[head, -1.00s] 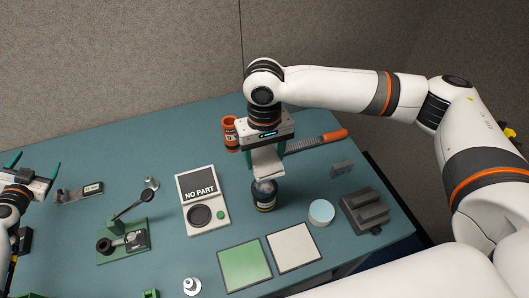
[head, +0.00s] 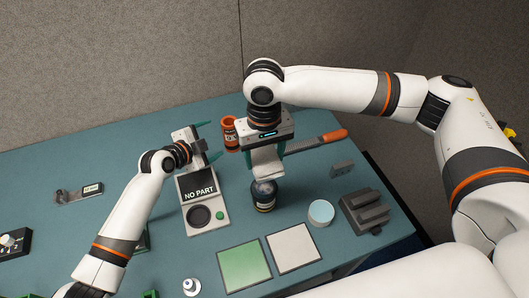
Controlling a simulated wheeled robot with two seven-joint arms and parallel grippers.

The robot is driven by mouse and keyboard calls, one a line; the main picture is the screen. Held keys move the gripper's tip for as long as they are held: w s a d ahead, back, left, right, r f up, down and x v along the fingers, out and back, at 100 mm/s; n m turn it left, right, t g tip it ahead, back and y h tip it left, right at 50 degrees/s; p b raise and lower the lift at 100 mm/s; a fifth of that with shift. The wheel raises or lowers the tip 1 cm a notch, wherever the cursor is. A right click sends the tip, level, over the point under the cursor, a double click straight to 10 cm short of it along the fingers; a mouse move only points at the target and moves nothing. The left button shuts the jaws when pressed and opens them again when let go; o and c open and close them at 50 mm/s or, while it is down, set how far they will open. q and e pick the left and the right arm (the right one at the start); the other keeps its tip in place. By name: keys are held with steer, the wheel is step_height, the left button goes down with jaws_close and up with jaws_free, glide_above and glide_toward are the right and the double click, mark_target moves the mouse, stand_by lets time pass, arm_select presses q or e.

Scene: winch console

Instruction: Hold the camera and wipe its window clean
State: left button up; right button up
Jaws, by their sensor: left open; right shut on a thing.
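My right gripper (head: 267,152) points down over the middle of the table and is shut on a folded white cloth-like piece (head: 268,162). Just below it stands a dark, short cylinder with a rounded, glossy top (head: 264,197), which looks like the camera. The white piece overlaps its top edge in the head view; I cannot tell whether they touch. My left gripper (head: 210,141) is open and empty, its fingers pointing right, left of the orange cup and the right gripper. The state of the camera's window is too small to tell.
A "NO PART" console (head: 202,206) lies below my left gripper. An orange cup (head: 230,136) and an orange-handled file (head: 320,139) are behind. A green pad (head: 244,266), white pad (head: 293,248), pale-blue-topped round tub (head: 321,212) and grey block fixture (head: 367,210) lie in front and right.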

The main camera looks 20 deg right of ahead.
mark_target(255, 202)
arm_select(q)
steer(key=s+f, duration=0.1)
steer(key=s, duration=0.1)
steer(key=s+f+n+g+h, duration=0.1)
steer(key=s+f, duration=0.1)
steer(key=s, duration=0.1)
steer(key=s+d+f+n+g, duration=0.1)
steer(key=s, duration=0.2)
steer(key=shift+s+f+h, duration=0.1)
steer(key=shift+f+h, duration=0.2)
steer(key=shift+f, duration=0.1)
steer(key=s+n+h, duration=0.1)
steer(key=s, duration=0.2)
steer(key=s+f+n+g, duration=0.1)
steer(key=s, duration=0.3)
steer(key=s+f+n+g+h, duration=0.1)
steer(key=s, duration=0.3)
steer(key=shift+s+a+n+h, duration=0.1)
steer(key=shift+s+n+h, duration=0.2)
steer(key=shift+n, duration=0.1)
steer(key=shift+s, duration=0.1)
steer(key=shift+d+f, duration=0.1)
steer(key=shift+d, duration=0.3)
steer(key=x, duration=0.9)
steer(key=shift+d, duration=0.1)
steer(key=c, duration=0.8)
